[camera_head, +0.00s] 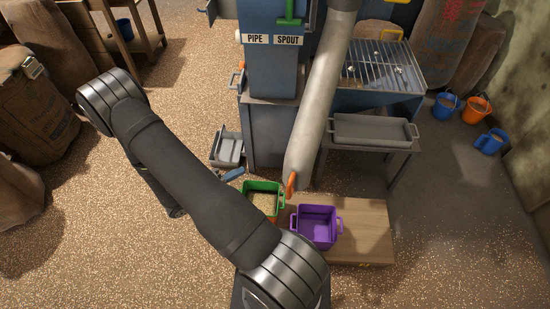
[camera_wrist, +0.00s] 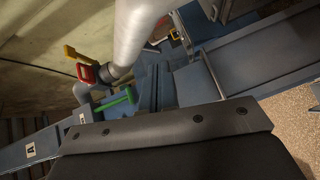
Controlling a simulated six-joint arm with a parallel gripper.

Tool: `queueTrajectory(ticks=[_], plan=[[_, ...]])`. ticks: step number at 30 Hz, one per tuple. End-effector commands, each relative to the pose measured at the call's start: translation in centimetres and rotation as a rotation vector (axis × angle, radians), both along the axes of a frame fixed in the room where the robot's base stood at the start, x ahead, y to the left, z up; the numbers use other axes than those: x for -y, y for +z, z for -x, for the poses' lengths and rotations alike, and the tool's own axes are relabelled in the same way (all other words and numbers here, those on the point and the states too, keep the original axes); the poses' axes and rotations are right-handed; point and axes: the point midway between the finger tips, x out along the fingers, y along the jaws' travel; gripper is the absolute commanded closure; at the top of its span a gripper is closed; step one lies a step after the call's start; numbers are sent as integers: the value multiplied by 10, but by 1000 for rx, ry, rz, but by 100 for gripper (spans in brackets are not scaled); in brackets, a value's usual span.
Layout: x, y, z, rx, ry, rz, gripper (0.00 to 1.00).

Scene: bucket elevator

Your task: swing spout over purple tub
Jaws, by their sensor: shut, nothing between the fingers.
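The grey spout pipe (camera_head: 318,105) slants down from the blue elevator column. Its lower end, with an orange handle (camera_head: 291,185), hangs behind the gap between the two tubs, nearer the green tub's right side. The empty purple tub (camera_head: 316,244) stands on a wooden platform, to the right and in front of the spout's end. The pipe also shows in the wrist view (camera_wrist: 136,30). My gripper (camera_wrist: 165,128) shows as a dark block with a bolted edge along the bottom of the wrist view, shut and empty. In the head view my arm hides it.
A green tub (camera_head: 249,187) holding grain stands left of the purple tub, partly behind my arm. A grey tray (camera_head: 367,130) sits on a stand to the right. The wooden platform (camera_head: 365,225) is bare right of the purple tub. Blue and orange buckets stand far right.

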Motion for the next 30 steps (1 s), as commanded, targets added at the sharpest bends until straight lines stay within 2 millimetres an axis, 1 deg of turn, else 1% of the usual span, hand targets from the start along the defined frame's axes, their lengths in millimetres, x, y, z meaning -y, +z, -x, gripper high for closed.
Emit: queueTrajectory(ticks=[1,3,8,11,27,30], plan=[[1,4,-7,-23,-10,20,100],[2,8,-12,-51,-17,43,100],[5,10,-19,-75,-22,64,100],[13,10,-25,-76,-23,65,100],[83,2,-78,-74,-23,63,100],[99,0,-75,-77,-22,66,100]])
